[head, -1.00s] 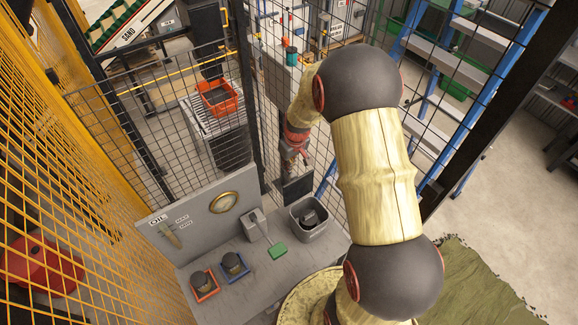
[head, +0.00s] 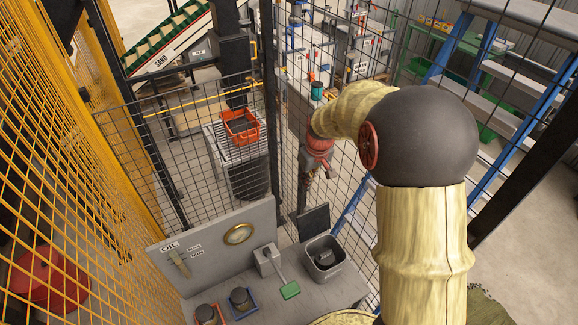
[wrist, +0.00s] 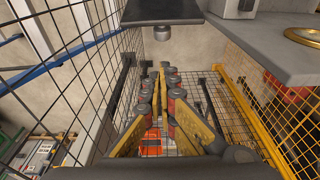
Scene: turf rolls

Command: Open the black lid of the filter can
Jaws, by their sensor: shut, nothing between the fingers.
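The filter can appears to be the grey square bin (head: 339,270) on the bench, open at the top with a dark object (head: 326,258) inside. A black panel (head: 312,221), which looks like its lid, stands upright at the bin's back edge. In the wrist view the black panel (wrist: 165,10) is at the top, with a dark round knob (wrist: 162,32) under it. My gripper (head: 320,178) is above and behind the panel, apart from it. In the wrist view its fingers (wrist: 165,72) are together and empty, pointing away below the panel.
A mesh fence (head: 190,140) stands behind the bench, close to my arm. A green pad (head: 290,290) on a grey box's lever is left of the bin.

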